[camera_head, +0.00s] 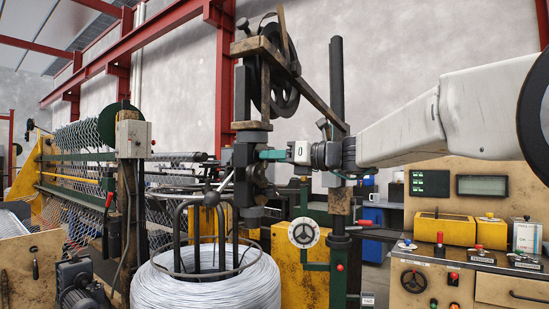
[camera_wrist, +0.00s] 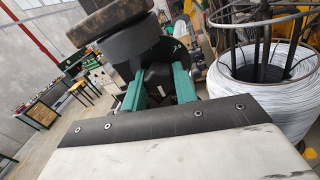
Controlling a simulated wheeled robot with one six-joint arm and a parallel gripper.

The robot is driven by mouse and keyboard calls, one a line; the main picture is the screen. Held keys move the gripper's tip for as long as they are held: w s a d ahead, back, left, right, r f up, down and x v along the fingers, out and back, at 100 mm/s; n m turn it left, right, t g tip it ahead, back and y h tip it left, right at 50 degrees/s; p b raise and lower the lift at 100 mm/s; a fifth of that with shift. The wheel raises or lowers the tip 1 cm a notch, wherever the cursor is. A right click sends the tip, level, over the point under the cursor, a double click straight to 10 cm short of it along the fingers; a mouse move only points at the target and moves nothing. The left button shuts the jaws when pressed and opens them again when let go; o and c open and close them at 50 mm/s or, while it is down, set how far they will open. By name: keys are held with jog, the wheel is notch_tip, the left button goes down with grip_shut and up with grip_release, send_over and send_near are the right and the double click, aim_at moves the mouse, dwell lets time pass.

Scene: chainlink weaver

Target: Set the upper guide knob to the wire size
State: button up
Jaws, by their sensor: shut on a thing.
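My gripper (camera_head: 263,156) reaches in from the right, level with the dark guide block (camera_head: 243,160) on the upright post above the wire coil. In the wrist view, its two teal fingers (camera_wrist: 160,82) lie on either side of a dark rounded part, which I take to be the upper guide knob (camera_wrist: 157,72). The gripper is shut on this knob. In the head view the knob is mostly hidden by the fingers and the block. No scale or pointer on it can be read. A large dark round body with a worn brown rim (camera_wrist: 108,18) stands just above the fingers.
The wire coil (camera_head: 205,286) stands below the guide. A pulley wheel (camera_head: 274,75) on a slanting bar hangs above. The control bench (camera_head: 470,262) stands on the right, chain-link mesh (camera_head: 85,140) on the left.

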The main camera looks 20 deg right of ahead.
jog(key=o, duration=1)
jog(key=shift+c, duration=0.2)
jog(key=v, duration=0.7)
jog(key=shift+s+d, duration=0.25)
